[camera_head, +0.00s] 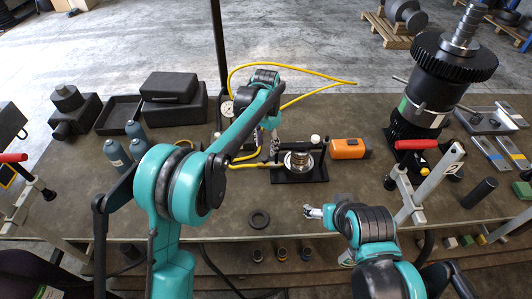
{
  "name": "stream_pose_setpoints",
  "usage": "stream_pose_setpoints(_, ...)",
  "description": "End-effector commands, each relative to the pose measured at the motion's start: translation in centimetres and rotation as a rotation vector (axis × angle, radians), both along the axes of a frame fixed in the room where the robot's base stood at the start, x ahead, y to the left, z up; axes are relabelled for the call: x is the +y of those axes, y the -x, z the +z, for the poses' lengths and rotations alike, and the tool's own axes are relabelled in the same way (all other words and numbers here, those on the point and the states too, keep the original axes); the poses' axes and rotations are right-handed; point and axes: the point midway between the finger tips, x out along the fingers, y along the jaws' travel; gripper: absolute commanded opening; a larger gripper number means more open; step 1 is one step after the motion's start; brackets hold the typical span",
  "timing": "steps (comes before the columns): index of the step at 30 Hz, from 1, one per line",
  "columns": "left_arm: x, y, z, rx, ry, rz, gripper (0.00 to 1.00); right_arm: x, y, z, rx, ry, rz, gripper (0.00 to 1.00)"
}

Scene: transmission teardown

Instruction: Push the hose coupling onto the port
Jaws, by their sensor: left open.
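A yellow hose (318,92) loops over the back of the table and passes behind my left arm. More yellow hose (246,166) lies low beside a black fixture (315,172) that holds a round metal part (299,161). The coupling and the port are too small to tell apart at the fixture's left side. My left gripper (275,148) points down just left of and above the fixture; it is open, its fingers small and partly hidden by the arm. My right gripper (314,212) is low over the table's front edge, apart from the fixture; its jaw state is unclear.
An orange box-shaped tool (348,149) lies right of the fixture. Red-handled clamps (411,145) and a tall gear assembly (433,92) stand at right. Bottles (115,153) and black cases (172,100) are at left.

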Motion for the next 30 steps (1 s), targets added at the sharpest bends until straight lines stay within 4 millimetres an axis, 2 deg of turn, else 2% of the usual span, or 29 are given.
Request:
stream_pose_setpoints(3,-0.1,0.0,2.6,0.0,0.0,0.0,0.44,0.0,0.0,0.0,0.0,0.0,0.0,0.81)
stream_pose_setpoints(10,-0.1,0.0,5.5,0.0,0.0,-0.001,0.44,0.0,0.0,0.0,0.0,0.0,0.0,0.81)
stream_pose_setpoints(26,-0.1,0.0,6.0,0.0,0.0,-0.001,0.44,0.0,0.0,0.0,0.0,0.0,0.0,0.81)
stream_pose_setpoints(30,0.5,0.4,6.2,-0.011,0.004,0.014,0.44,0.0,0.0,-0.3,0.0,0.0,0.0,0.81)
